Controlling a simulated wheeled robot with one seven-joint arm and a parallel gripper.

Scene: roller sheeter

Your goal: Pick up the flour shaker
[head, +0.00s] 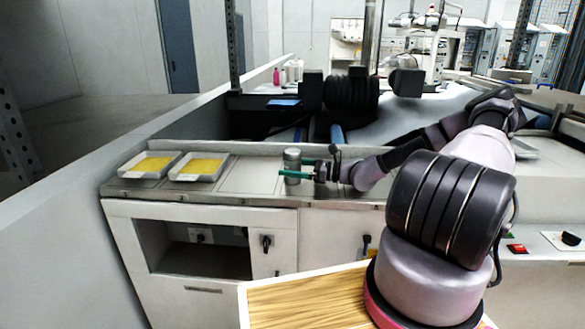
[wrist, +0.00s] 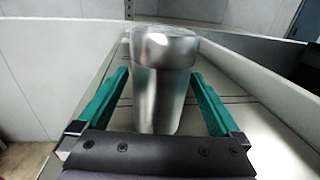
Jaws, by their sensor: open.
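The flour shaker (head: 292,160) is a shiny metal cylinder standing upright on the steel counter. It also shows large in the middle of the wrist view (wrist: 160,85), with a rounded top. My gripper (head: 281,167) has green fingers and reaches in level from the right at the shaker. In the wrist view my gripper (wrist: 160,85) is open, with one finger on each side of the shaker and a visible gap on both sides.
Two white trays with yellow contents, a left one (head: 150,165) and a right one (head: 199,167), sit on the counter left of the shaker. The counter (head: 245,176) between is clear. A low wall (head: 230,148) runs behind. A wooden board (head: 305,300) is in front.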

